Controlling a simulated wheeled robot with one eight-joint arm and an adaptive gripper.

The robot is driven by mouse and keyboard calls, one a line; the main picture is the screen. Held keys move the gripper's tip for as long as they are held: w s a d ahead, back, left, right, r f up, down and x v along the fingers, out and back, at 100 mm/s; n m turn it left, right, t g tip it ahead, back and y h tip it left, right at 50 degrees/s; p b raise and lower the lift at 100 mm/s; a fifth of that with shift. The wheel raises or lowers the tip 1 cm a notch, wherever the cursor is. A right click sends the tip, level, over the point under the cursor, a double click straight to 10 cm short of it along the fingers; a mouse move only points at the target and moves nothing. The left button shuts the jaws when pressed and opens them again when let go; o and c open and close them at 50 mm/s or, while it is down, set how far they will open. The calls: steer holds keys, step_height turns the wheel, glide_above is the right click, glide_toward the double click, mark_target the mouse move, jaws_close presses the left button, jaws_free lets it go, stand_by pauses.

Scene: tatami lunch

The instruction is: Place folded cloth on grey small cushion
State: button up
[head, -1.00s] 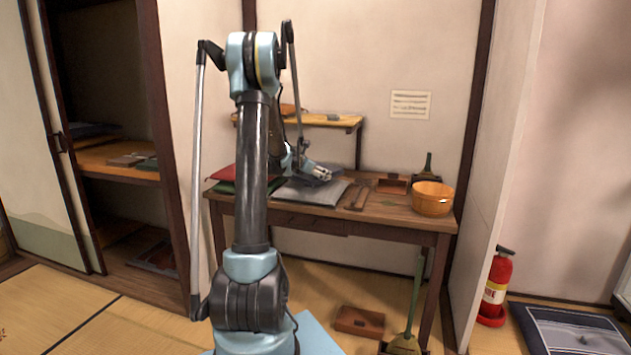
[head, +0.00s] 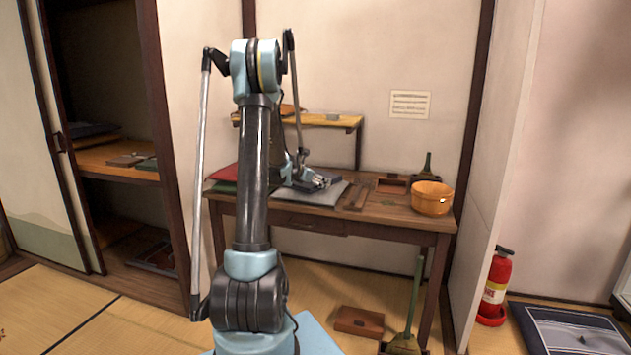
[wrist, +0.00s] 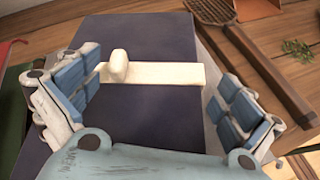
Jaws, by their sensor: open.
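In the wrist view a flat dark navy folded cloth (wrist: 140,35) lies below my gripper (wrist: 162,92). A cream band with a small rounded cream lump runs across it. The blue-padded fingers are wide apart, one on each side of the band, with nothing seen clamped between them. A strip of the grey small cushion (wrist: 213,62) shows along the cloth's right side, and the cloth appears to overlap it. In the head view my gripper (head: 312,181) is low over the grey cushion (head: 310,197) on the table. The cloth is hard to make out there.
Red (head: 224,172) and green cushions (head: 222,187) lie left of the grey one. Dark wooden utensils (head: 355,196), a reddish-brown box (head: 391,186) and an orange-brown tub (head: 432,198) stand to the right on the table (head: 395,213). A yellow shelf (head: 325,121) hangs behind.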

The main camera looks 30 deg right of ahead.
steer(key=s+a+r+m+y, duration=0.1)
steer(key=s+a+r+m, duration=0.15)
steer(key=a, duration=0.45)
steer(key=s+a+r+m+y, duration=0.1)
steer(key=s+a+r, duration=0.1)
steer(key=s+a, duration=0.35)
steer(key=s+a+r+m, duration=0.2)
steer(key=a, duration=0.6)
steer(key=s+a+f+m+g+y, duration=0.1)
steer(key=s+a+f+m+y, duration=0.2)
steer(key=s+a, duration=0.7)
steer(key=s+a+f+m+g+y, duration=0.1)
steer(key=s+a+f+m+y, duration=0.2)
steer(key=s+a, duration=0.7)
steer(key=s+a+f+m+y, duration=0.3)
steer(key=s+a+f+m, duration=0.3)
steer(key=s+a, duration=0.4)
steer(key=shift+a+m+g+y, duration=0.3)
steer(key=shift+a+m+g, duration=0.1)
steer(key=shift+a+m, duration=0.6)
steer(key=shift+a+f, duration=0.1)
steer(key=shift+w+f, duration=0.2)
steer(key=shift+w, duration=0.3)
